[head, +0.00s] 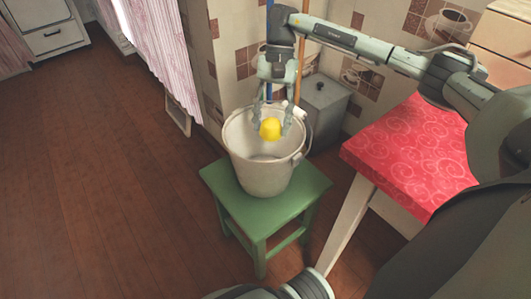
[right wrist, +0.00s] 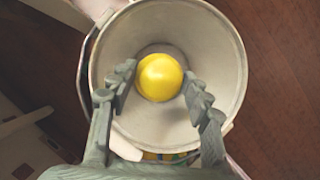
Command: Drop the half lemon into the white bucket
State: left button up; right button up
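The half lemon (head: 270,129) is yellow, its rounded side showing. It sits between the fingertips of my right gripper (head: 272,126), which point down into the mouth of the white bucket (head: 258,176). In the right wrist view, the fingertips of the gripper (right wrist: 158,82) meet the lemon (right wrist: 161,77) on both sides, and the bucket's pale inner wall (right wrist: 215,45) surrounds it. The lemon is held above the bucket's floor, near rim height. My left gripper is not in view.
The bucket stands on a green stool (head: 300,190). A grey lidded bin (head: 324,105) stands behind it by the tiled wall. A red patterned counter (head: 412,150) lies to the right, under my right arm. The wooden floor (head: 100,180) at left is clear.

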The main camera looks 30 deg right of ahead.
jog(key=o, duration=0.5)
jog(key=v, duration=1.2)
